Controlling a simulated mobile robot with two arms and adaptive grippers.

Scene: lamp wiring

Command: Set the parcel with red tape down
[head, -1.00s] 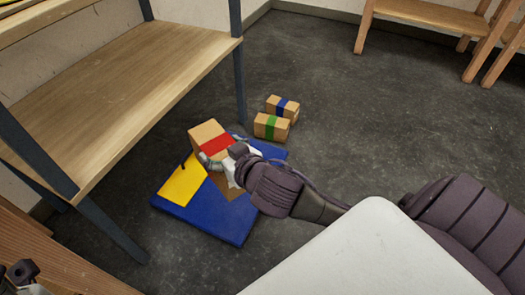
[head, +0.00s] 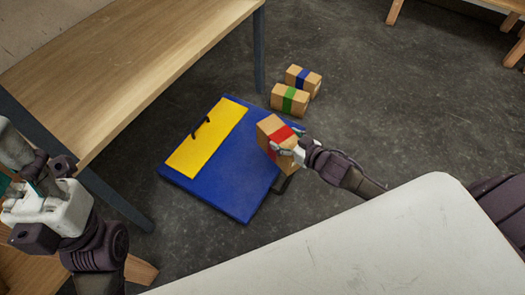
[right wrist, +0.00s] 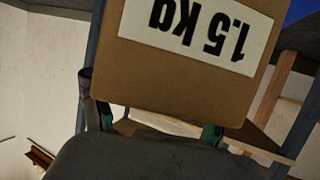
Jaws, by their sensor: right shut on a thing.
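The parcel with red tape (head: 270,132) is a brown box in the head view, over the right edge of a flat blue board (head: 232,180). My right gripper (head: 286,152) is shut on it from the right. Its height above the board is hard to tell. In the right wrist view the parcel (right wrist: 180,75) fills the top middle, with an upside-down white "1.5 kg" label and a finger at each side. My left gripper (head: 32,172) is at the left edge, far from the parcel; its fingers are partly cut off, so its opening is unclear.
The blue board has a yellow panel (head: 210,137) with a dark handle. Parcels with green tape (head: 290,100) and blue tape (head: 304,80) lie on the floor behind. Grey floor (head: 400,100) is clear to the right.

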